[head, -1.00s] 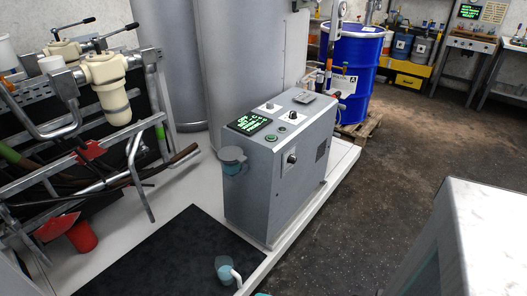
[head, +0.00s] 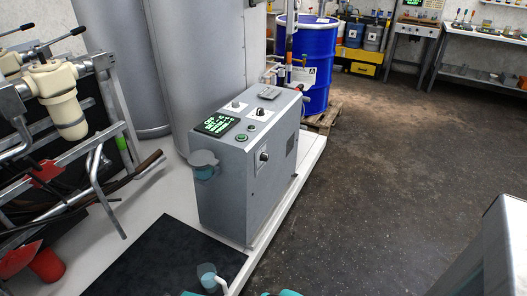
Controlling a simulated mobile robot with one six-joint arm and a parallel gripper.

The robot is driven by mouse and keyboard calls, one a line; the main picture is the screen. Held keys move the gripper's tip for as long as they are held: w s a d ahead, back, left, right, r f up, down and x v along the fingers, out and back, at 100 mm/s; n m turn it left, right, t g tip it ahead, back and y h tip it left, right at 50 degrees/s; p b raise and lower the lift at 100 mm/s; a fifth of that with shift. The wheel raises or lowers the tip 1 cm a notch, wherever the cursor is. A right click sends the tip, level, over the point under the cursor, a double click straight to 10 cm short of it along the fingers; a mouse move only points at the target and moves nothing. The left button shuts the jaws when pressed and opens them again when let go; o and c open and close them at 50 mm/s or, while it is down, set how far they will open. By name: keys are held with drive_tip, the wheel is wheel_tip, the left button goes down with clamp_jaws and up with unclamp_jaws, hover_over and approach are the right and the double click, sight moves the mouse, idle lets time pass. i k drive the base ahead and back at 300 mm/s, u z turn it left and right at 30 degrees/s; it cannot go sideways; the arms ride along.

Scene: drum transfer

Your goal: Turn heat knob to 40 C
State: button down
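A grey control cabinet (head: 226,190) stands on a pale plinth in the middle of the head view. Its sloping top carries a small dial (head: 236,105) at the left and a black knob on a white plate (head: 259,113) at the right. A dark display with green text (head: 216,124) is lit but not legible. My gripper is not in view; teal parts at the bottom edge may be my arm.
A grey cup-like fitting (head: 203,164) sticks out from the cabinet's left side. A pipe rack with a cream filter housing (head: 59,100) fills the left. A blue drum (head: 318,50) stands behind on a pallet. Open dark floor (head: 390,170) lies to the right.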

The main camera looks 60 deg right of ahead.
sight(259, 111)
drive_tip(key=u, duration=0.7)
drive_tip(key=k, duration=0.15)
drive_tip(key=z, duration=2.45)
drive_tip(key=k, duration=0.95)
drive_tip(key=u, duration=0.2)
drive_tip(key=i, duration=0.65)
drive_tip(key=z, duration=0.05)
